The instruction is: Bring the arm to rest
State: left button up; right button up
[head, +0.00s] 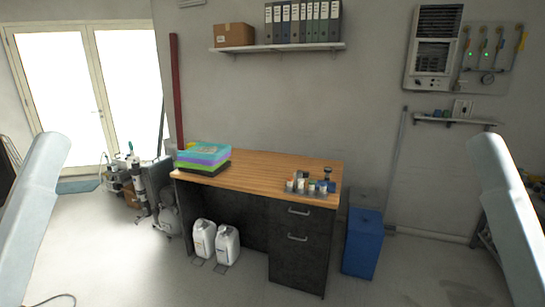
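My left arm (32,215) comes in at the left edge of the head view, and my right arm (512,225) comes in at the right edge. Only pale arm links show, and both are raised apart from the desk. Neither gripper is in the picture, so their fingers and anything in them are hidden. Nothing is seen touching either arm.
A desk (265,170) with a wooden top stands ahead, bearing stacked coloured trays (204,153) and several small bottles (310,184). A blue bin (362,245) stands right of it. White jugs (204,238) stand below. Compressor equipment (135,180) is at left. The near floor is mostly clear.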

notch_tip(320, 180, up, 34)
jog(key=p, duration=3)
jog(key=shift+f+p, duration=0.15)
jog(key=shift+p, duration=0.15)
